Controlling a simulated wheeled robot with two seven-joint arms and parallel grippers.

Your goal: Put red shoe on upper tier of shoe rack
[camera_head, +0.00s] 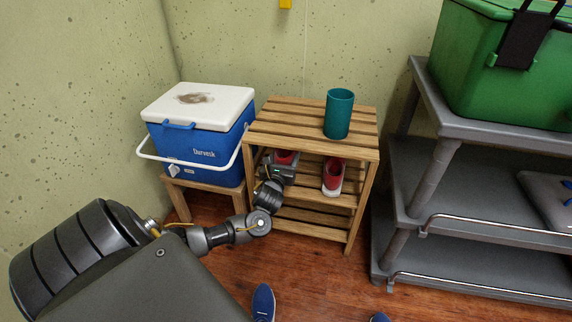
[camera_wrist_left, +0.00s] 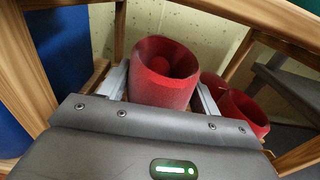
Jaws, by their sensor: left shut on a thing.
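The wooden slatted shoe rack (camera_head: 361,153) stands against the wall, with a top surface and slatted tiers below. My left gripper (camera_head: 283,162) reaches through its open front, just under the top. It is shut on a red shoe (camera_head: 286,156), mostly hidden by the gripper in the head view. In the left wrist view the held red shoe (camera_wrist_left: 163,88) sits between the two fingers, its opening facing the camera. A second red shoe (camera_head: 333,174) with a pale sole stands on the tier below the top, to the right. My right gripper is not in view.
A teal cup (camera_head: 339,114) stands on the rack's top. A blue and white cooler (camera_head: 200,130) on a wooden stool is close on the left. A grey shelf unit (camera_head: 440,185) with a green bin (camera_head: 505,65) is on the right. A blue shoe (camera_head: 263,302) lies on the floor in front.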

